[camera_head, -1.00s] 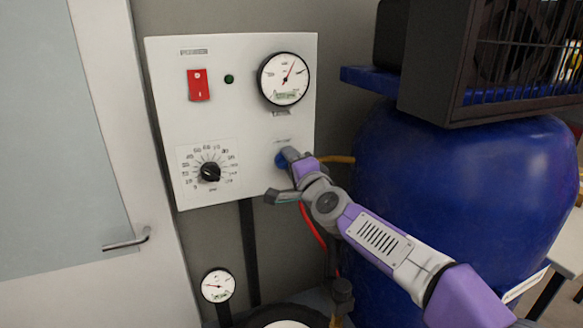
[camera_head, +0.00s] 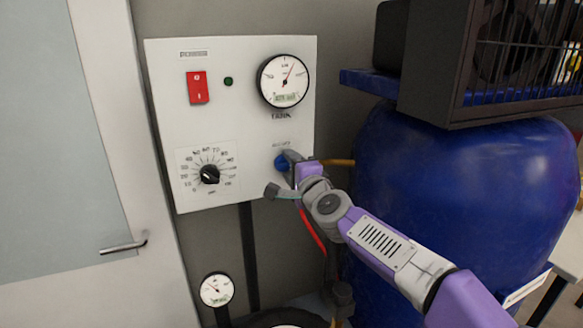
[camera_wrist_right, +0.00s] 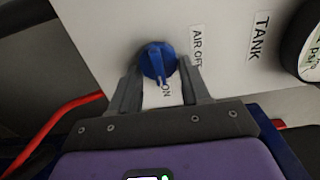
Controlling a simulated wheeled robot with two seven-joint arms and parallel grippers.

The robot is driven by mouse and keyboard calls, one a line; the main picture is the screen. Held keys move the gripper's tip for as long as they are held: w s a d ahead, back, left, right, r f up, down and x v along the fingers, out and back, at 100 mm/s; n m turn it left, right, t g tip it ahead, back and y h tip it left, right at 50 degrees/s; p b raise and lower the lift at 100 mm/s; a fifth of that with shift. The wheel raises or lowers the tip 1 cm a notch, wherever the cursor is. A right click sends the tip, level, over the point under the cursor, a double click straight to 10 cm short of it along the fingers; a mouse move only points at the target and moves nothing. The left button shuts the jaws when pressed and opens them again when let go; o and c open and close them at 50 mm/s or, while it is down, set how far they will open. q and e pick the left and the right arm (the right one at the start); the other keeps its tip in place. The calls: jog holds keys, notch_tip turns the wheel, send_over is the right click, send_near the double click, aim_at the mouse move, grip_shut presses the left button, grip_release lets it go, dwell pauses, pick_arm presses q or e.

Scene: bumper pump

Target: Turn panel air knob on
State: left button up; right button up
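The blue air knob (camera_head: 281,162) sits at the lower right of the white panel (camera_head: 240,125), partly hidden by my right gripper (camera_head: 283,174). In the right wrist view the round blue knob (camera_wrist_right: 157,62) has a raised ridge lying toward the ON label (camera_wrist_right: 166,90). The AIR OFF label (camera_wrist_right: 197,45) is to its right. My right gripper's fingers (camera_wrist_right: 162,68) stand apart on either side of the knob, with gaps beside the ridge; whether a fingertip touches the knob's rim is unclear. My left gripper is not in view.
The panel also holds a red switch (camera_head: 198,87), a TANK gauge (camera_head: 284,80) and a black dial (camera_head: 209,174). A large blue tank (camera_head: 455,200) stands close on the right. A red hose (camera_head: 312,229) hangs below the panel. A door (camera_head: 105,130) is on the left.

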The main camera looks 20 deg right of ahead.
jog(key=o, duration=0.4)
jog(key=shift+c, duration=0.2)
jog(key=s, duration=0.7)
jog(key=shift+s+a, duration=0.25)
jog(key=shift+s, duration=0.05)
